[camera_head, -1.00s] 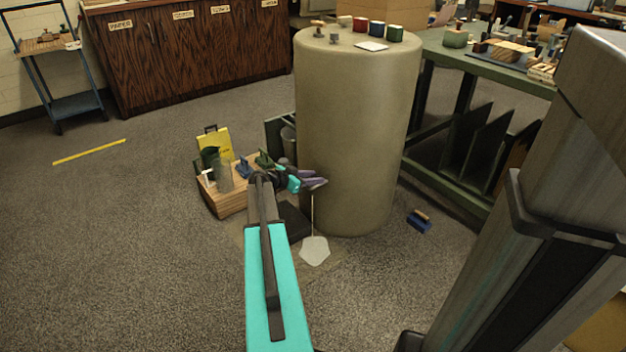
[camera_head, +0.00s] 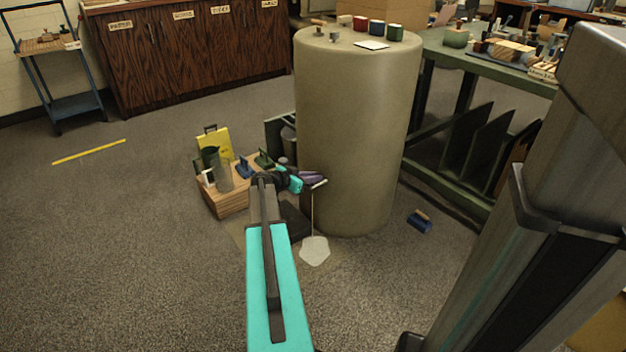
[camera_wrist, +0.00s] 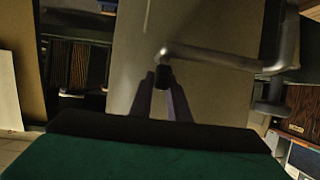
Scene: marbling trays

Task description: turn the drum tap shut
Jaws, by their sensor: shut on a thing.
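The large beige drum (camera_head: 355,130) stands on the floor, and its side fills the middle of the wrist view. The tap's bent metal lever (camera_wrist: 215,58) crosses the wrist view from the right and ends in a dark tip (camera_wrist: 164,77). My gripper (camera_head: 314,180) is low at the drum's left front side. In the wrist view its purple fingers are shut on that dark end of the tap. A thin pale stream (camera_head: 313,215) falls from below the fingers to a whitish puddle (camera_head: 314,251) on the floor. In the head view my gripper mostly hides the tap.
A wooden crate (camera_head: 232,203) with brushes and containers stands left of my gripper. A blue brush (camera_head: 419,221) lies on the floor right of the drum. A green bench (camera_head: 480,66) with upright dark panels is behind at the right. The floor at left is open.

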